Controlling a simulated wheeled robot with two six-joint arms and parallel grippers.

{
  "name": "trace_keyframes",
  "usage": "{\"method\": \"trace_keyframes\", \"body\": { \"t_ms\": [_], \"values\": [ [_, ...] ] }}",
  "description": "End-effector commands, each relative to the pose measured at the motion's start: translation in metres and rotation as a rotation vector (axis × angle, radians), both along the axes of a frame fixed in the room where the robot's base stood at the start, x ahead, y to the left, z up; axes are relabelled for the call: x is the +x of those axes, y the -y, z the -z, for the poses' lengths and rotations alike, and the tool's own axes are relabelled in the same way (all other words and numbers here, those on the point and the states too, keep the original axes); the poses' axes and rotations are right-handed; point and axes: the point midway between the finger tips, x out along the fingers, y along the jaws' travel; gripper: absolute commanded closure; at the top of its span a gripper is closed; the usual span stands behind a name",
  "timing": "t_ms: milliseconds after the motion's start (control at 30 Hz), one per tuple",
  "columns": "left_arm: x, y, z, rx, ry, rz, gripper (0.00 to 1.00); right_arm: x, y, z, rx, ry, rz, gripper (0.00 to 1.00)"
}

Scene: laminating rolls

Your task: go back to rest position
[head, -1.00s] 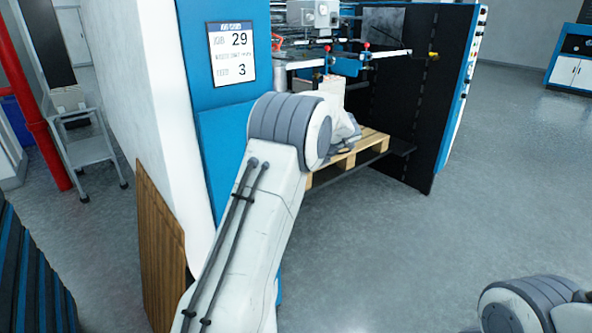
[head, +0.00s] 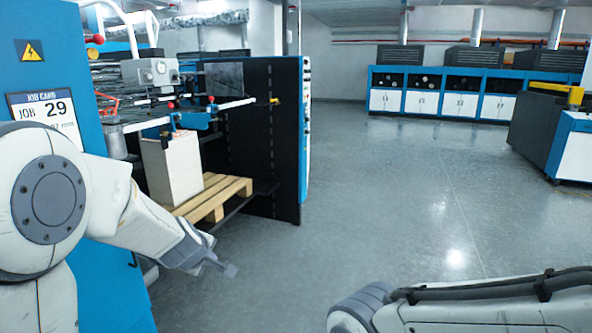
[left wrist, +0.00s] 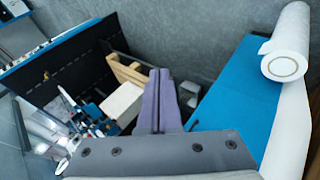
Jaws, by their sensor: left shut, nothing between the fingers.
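My left arm comes in from the left in the head view. Its small grey gripper (head: 222,264) points right and down, in front of the pallet and clear of it. In the left wrist view its two purple-grey fingers (left wrist: 158,98) lie together with nothing between them. My right arm shows at the bottom right of the head view, but its gripper is out of the picture. A white roll (left wrist: 286,58) shows at the right of the left wrist view, by a blue panel (left wrist: 240,105).
The blue machine with a job card (head: 46,108) stands close on the left. A white stack (head: 172,165) rests on a wooden pallet (head: 215,198) beside a black machine panel (head: 262,130). Open grey floor (head: 400,190) lies right of it. Blue-and-white cabinets (head: 430,100) line the back.

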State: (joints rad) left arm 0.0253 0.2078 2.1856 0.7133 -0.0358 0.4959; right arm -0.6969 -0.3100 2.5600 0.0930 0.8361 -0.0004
Motion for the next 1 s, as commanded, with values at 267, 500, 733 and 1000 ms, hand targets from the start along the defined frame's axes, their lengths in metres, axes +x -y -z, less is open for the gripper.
{"method": "trace_keyframes", "body": {
  "t_ms": [267,500,733,1000],
  "values": [
    [-0.134,0.026,0.057,0.392,-0.329,0.727,1.0,0.0,0.0,0.0,0.0,0.0,0.0,1.0],
    [-0.214,0.028,0.067,0.58,-0.498,1.157,1.0,0.0,0.0,-0.009,0.0,0.0,0.0,1.0],
    [-0.246,0.088,0.018,0.595,-0.484,1.369,1.0,0.0,0.0,-0.037,0.0,0.0,0.0,1.0],
    [-0.315,0.144,-0.043,0.621,-0.48,1.676,1.0,0.0,0.0,-0.071,0.0,0.0,0.0,1.0]
  ]
}}
